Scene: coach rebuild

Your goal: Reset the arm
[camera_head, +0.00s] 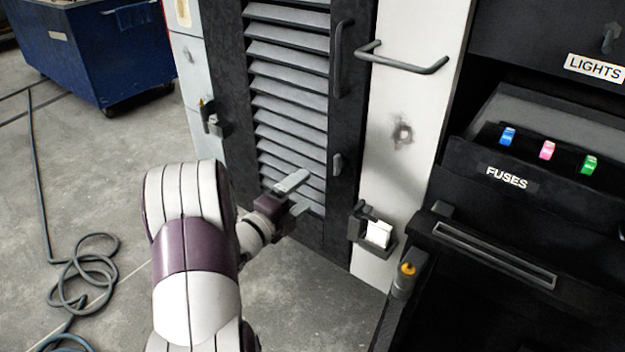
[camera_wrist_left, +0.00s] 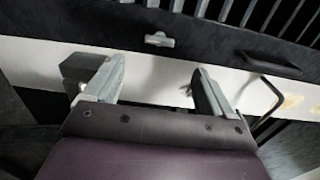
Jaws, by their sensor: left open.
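My left arm (camera_head: 192,250), white and purple, rises from the bottom of the head view. Its left gripper (camera_head: 299,194) is in front of the lower part of the dark louvred door (camera_head: 290,95). In the left wrist view the two grey fingers of the left gripper (camera_wrist_left: 155,88) stand well apart with nothing between them. Beyond them are the white panel (camera_wrist_left: 150,68) and a small latch (camera_wrist_left: 159,40) on the dark door frame. I cannot tell the exact gap to the door. My right gripper is not in view.
A black console with a FUSES panel (camera_head: 506,178) carrying blue, pink and green fuses stands at the right. A bar handle (camera_head: 402,60) juts from the white panel, above a small holder with a white block (camera_head: 379,234). A blue cart (camera_head: 95,50) and coiled hose (camera_head: 85,270) are left.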

